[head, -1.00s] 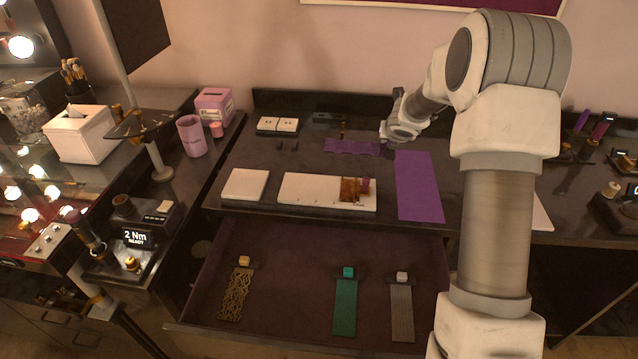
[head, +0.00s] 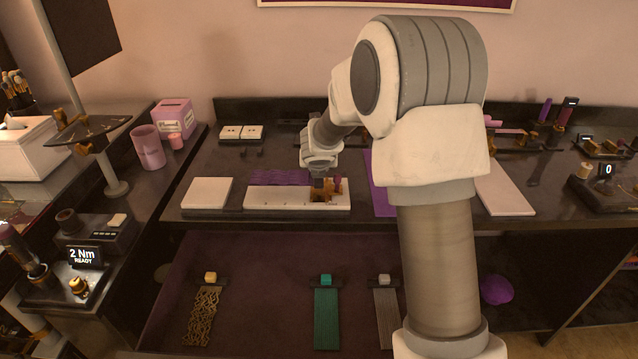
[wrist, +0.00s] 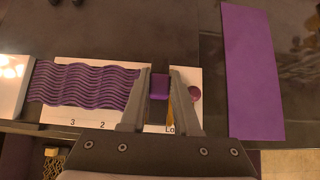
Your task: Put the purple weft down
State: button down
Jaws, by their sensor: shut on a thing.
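The purple weft (head: 280,177) is a wavy strip with a small purple block (wrist: 159,88) at its right end. My gripper (wrist: 160,92) is shut on this block, and the strip (wrist: 85,85) extends left from it. In the wrist view the weft overlaps the white numbered board (wrist: 60,132). In the head view it shows along the board's (head: 270,198) back edge; I cannot tell whether it touches. My gripper (head: 318,183) is above the board's right end, by a gold-brown fixture (head: 322,196) that it partly hides.
A flat purple mat (wrist: 250,70) lies right of the board, and a white pad (head: 207,193) lies left. The open drawer (head: 255,260) below holds a gold weft (head: 202,315), a green weft (head: 326,318) and a grey weft (head: 386,318).

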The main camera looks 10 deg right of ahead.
jog(key=shift+f+b, duration=1.2)
jog(key=shift+f, duration=0.6)
jog(key=shift+f, duration=0.2)
jog(key=c, duration=0.9)
grip_release()
jog(key=shift+r, duration=0.1)
